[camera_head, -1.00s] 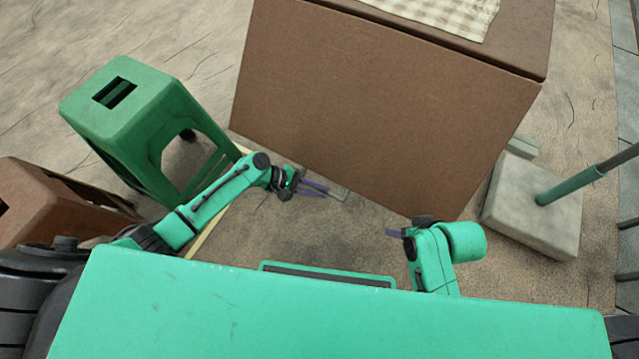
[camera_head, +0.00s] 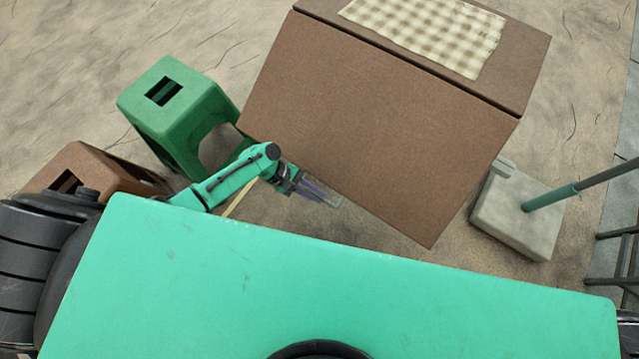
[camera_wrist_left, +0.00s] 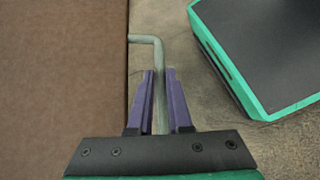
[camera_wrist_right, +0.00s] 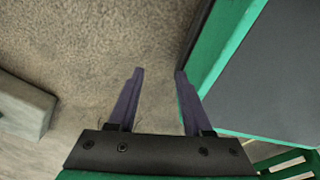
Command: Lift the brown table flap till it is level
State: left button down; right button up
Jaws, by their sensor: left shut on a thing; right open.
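The brown table flap (camera_head: 370,130) slopes down from the hinge line along the brown table top (camera_head: 518,70) in the head view. Its lower edge is free. In the left wrist view the flap (camera_wrist_left: 60,90) fills the left side. A grey bent rod handle (camera_wrist_left: 147,39) sticks out from its edge. My left gripper (camera_head: 325,198) is at that lower edge; in the left wrist view its purple fingers (camera_wrist_left: 160,73) are shut on the rod's straight part. My right gripper (camera_wrist_right: 159,74) is open and empty over bare floor, out of the head view.
A checked cloth (camera_head: 425,32) lies on the table top. A green stool (camera_head: 165,110) stands left of the flap, with a brown stool (camera_head: 90,168) nearer me. A pale block base (camera_head: 515,215) with a green pole (camera_head: 555,197) stands at right.

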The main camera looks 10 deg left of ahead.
pick_arm(q)
jog(key=s+a+r+n+g+p, duration=0.1)
jog(key=s+r+p, duration=0.2)
jog(key=r+p, duration=0.7)
jog(key=s+a+r+g+y+p, duration=0.1)
jog(key=s+r+g+p, duration=0.1)
jog(key=r+p, duration=0.9)
jog(key=shift+s+n+p, duration=0.4)
jog(key=shift+s+p, duration=0.1)
jog(key=shift+p, duration=0.4)
